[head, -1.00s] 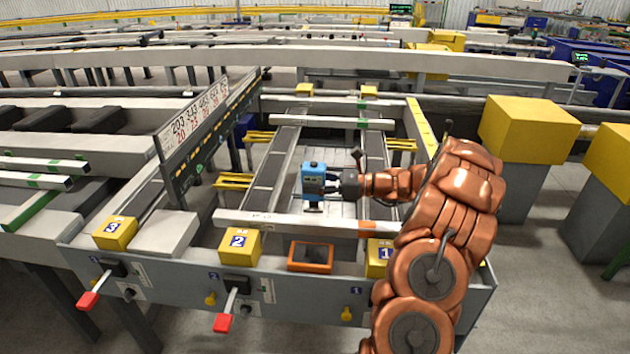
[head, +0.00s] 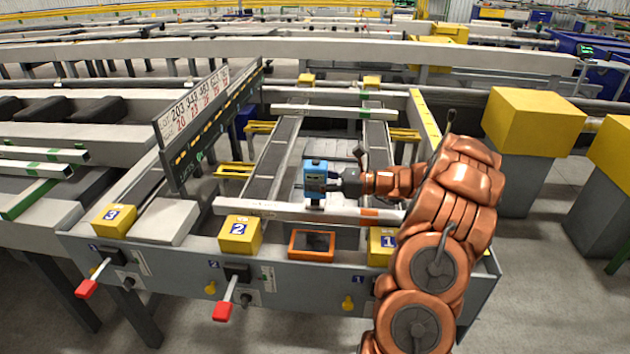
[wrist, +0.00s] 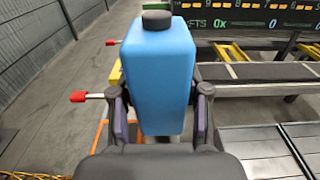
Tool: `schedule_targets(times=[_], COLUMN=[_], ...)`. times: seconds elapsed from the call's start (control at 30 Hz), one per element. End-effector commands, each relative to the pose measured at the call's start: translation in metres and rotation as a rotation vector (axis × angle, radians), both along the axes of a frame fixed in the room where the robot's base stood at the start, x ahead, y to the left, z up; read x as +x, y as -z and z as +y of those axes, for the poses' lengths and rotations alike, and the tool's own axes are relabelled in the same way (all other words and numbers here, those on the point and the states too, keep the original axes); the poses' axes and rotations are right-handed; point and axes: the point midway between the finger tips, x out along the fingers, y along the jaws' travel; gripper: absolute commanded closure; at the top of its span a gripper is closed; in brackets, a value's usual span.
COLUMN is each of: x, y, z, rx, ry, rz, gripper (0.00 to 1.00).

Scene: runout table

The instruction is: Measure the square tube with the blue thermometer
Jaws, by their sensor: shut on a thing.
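The blue thermometer (head: 314,174) is a blue box with a dark knob on top, held upright. My gripper (head: 336,183) is shut on it from the right in the head view. In the wrist view the thermometer (wrist: 158,80) stands between my two fingers (wrist: 161,108). A light grey square tube (head: 275,208) with an orange mark at its right end lies across the near end of the table. The thermometer's lower end overlaps this tube in the head view; I cannot tell whether they touch. Another square tube (head: 333,111) lies farther back.
An orange-framed screen (head: 312,245) and numbered yellow blocks (head: 240,235) line the front rail. Red-handled levers (head: 224,307) stick out in front. A tall display board (head: 205,125) stands at the left. Yellow boxes on grey pedestals (head: 535,120) stand at the right.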

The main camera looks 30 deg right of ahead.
Motion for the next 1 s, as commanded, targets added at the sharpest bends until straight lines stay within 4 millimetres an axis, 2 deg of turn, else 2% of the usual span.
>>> schedule_targets(times=[1.0], x=[0.0001], y=[0.0083], z=[0.0001], rx=[0.001], ry=[0.0], rz=[-0.001], gripper=[0.83])
